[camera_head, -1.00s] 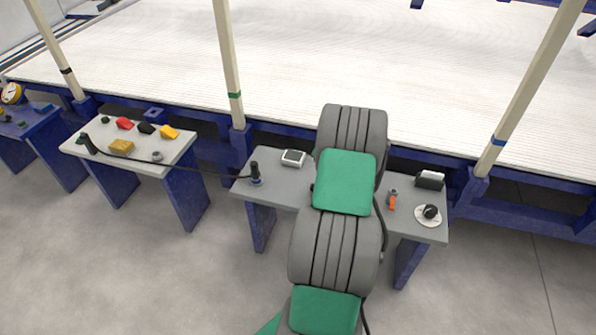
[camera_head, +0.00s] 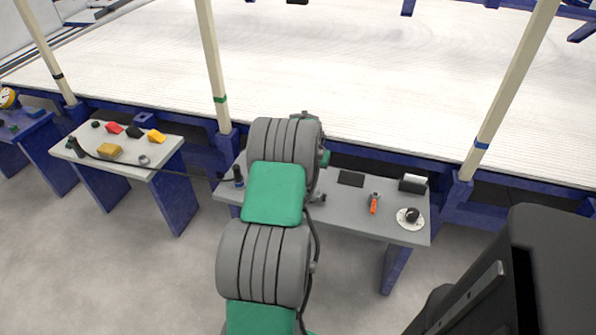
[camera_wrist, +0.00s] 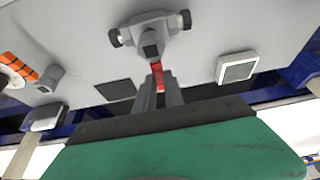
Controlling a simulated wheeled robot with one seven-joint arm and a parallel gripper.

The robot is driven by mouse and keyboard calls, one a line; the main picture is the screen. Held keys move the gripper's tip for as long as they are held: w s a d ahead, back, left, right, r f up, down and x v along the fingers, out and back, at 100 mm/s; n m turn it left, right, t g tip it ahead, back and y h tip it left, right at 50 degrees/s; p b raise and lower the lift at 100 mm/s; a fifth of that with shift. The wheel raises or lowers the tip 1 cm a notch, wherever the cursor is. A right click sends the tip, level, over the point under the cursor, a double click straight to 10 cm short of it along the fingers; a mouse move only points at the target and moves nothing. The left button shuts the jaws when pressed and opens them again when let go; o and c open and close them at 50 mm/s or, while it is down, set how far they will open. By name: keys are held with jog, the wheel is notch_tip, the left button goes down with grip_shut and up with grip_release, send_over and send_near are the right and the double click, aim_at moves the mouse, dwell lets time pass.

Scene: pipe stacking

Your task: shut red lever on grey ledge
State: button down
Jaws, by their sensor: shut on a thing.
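In the wrist view, a grey valve (camera_wrist: 150,36) with dark side ends stands on the grey ledge (camera_wrist: 85,45). Its red lever (camera_wrist: 158,75) points down the picture, away from the valve body. My gripper (camera_wrist: 160,88) is shut on the red lever, with a finger on each side and part of the red showing between them. In the head view the grey ledge (camera_head: 338,212) shows at mid picture. My arm covers my gripper and the lever there, and only a bit of the valve (camera_head: 318,199) shows at the arm's right edge.
On the ledge's right lie a black pad (camera_head: 351,178), an orange-handled valve (camera_head: 374,203), a black-and-white box (camera_head: 412,184) and a round white plate with a black knob (camera_head: 410,218). A white square device (camera_wrist: 237,67) shows in the wrist view. A blue frame (camera_head: 450,205) borders the ledge.

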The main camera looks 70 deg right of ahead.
jog(key=shift+s+f, duration=0.1)
jog(key=shift+s, duration=0.2)
jog(key=c, duration=1.6)
grip_release()
jog(key=shift+o, duration=0.8)
jog(key=shift+w, duration=0.2)
jog(key=shift+r, duration=0.5)
jog(key=p+v, duration=0.1)
jog(key=v, duration=0.6)
jog(key=shift+a, duration=0.15)
